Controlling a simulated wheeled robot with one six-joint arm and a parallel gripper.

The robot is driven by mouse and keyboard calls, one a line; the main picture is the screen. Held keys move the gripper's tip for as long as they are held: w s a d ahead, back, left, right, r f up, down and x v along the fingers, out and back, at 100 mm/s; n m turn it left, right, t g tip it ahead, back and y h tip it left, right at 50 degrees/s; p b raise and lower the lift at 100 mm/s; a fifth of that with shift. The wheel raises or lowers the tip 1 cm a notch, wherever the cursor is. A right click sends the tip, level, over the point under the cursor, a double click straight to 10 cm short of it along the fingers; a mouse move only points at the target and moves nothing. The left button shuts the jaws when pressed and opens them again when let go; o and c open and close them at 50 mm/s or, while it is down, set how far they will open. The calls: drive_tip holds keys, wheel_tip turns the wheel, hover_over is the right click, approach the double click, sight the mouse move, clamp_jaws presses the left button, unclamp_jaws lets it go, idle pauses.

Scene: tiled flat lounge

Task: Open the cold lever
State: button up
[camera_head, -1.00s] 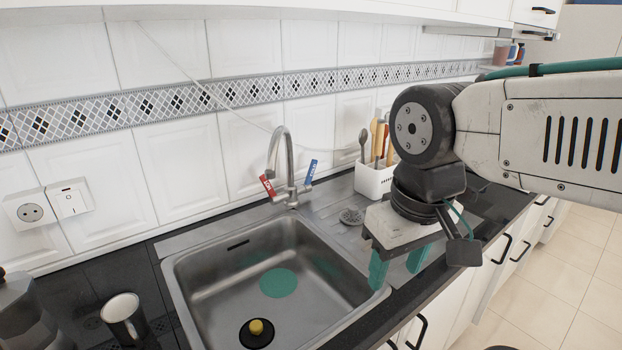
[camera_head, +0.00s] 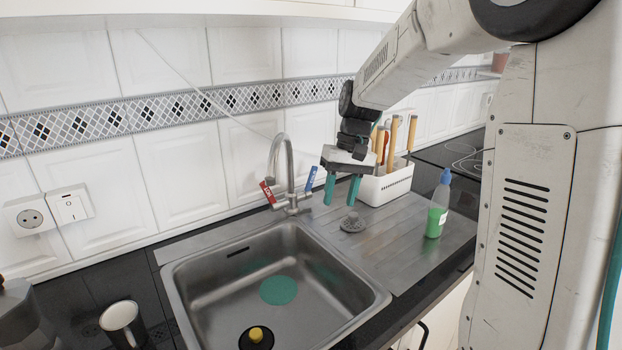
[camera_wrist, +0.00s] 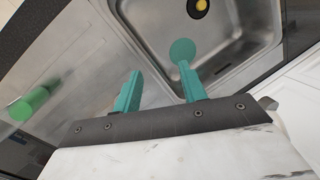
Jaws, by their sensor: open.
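The cold lever (camera_head: 311,179) is the blue-labelled handle on the right side of the steel faucet (camera_head: 289,165); it tilts up and to the right. The red-labelled hot lever (camera_head: 267,192) is on the faucet's left side. My gripper (camera_head: 341,191) is open and empty, pointing down just right of the blue lever, above the drainboard. I cannot tell whether it touches the lever. In the wrist view my gripper's two green fingers (camera_wrist: 160,88) are spread apart, with the sink behind them. The levers do not show clearly in the wrist view.
The sink (camera_head: 205,303) holds a green disc and a black plug with a yellow knob. A white utensil holder (camera_head: 388,186) stands close right of my gripper. A green bottle (camera_head: 437,206) and a grey scrubber (camera_head: 353,222) are on the drainboard (camera_head: 400,240). A mug (camera_head: 123,324) stands at the left.

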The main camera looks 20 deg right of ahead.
drive_tip(key=w+d+f+t+y, duration=0.1)
drive_tip(key=w+d+f, duration=0.2)
drive_tip(key=w, duration=0.4)
drive_tip(key=w+d+f+n, duration=0.1)
drive_tip(key=w+d+f, duration=0.15)
drive_tip(key=w, duration=0.45)
drive_tip(key=w+d+f+t+y, duration=0.1)
drive_tip(key=w+d+f, duration=0.2)
drive_tip(key=w, duration=0.4)
drive_tip(key=n+t, duration=0.2)
approach(315, 171)
drive_tip(key=x, duration=0.4)
drive_tip(key=shift+w+f, duration=0.1)
drive_tip(key=shift+f, duration=0.3)
drive_tip(key=shift+a+f+t, duration=0.1)
drive_tip(key=shift+a+t, duration=0.05)
drive_tip(key=shift+t, duration=0.15)
drive_tip(key=shift+w+f, duration=0.1)
drive_tip(key=shift+f, duration=0.2)
drive_tip(key=x, duration=0.7)
drive_tip(key=shift+a, duration=0.25)
clamp_jaws()
